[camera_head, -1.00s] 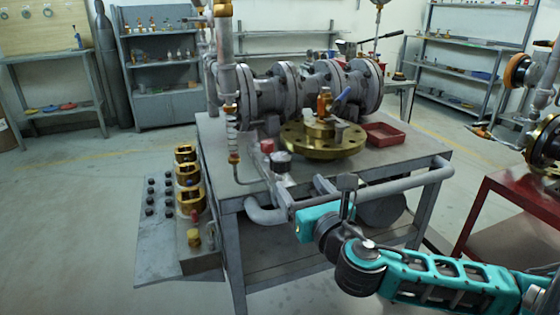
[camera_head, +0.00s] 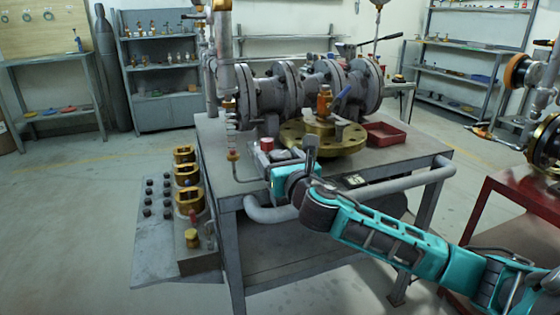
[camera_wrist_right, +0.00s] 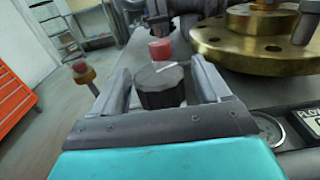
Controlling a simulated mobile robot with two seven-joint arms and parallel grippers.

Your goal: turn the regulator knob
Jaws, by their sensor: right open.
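A black round knob (camera_wrist_right: 160,86) with a lighter top, which looks like the regulator knob, stands between my right gripper's fingers in the wrist view. A gap shows on each side of it. My right gripper (camera_head: 283,160) is open at the front edge of the grey table, and its teal body hides most of the knob in the head view. A red cap (camera_wrist_right: 160,48) stands just beyond the knob; it also shows in the head view (camera_head: 267,144). My left gripper is not in view.
A brass flange (camera_head: 325,140) sits behind my gripper, to the right of the knob. A round gauge (camera_wrist_right: 270,128) is at the right in the wrist view. A grey rail (camera_head: 400,182) runs along the table front. A red tray (camera_head: 386,134) lies further right.

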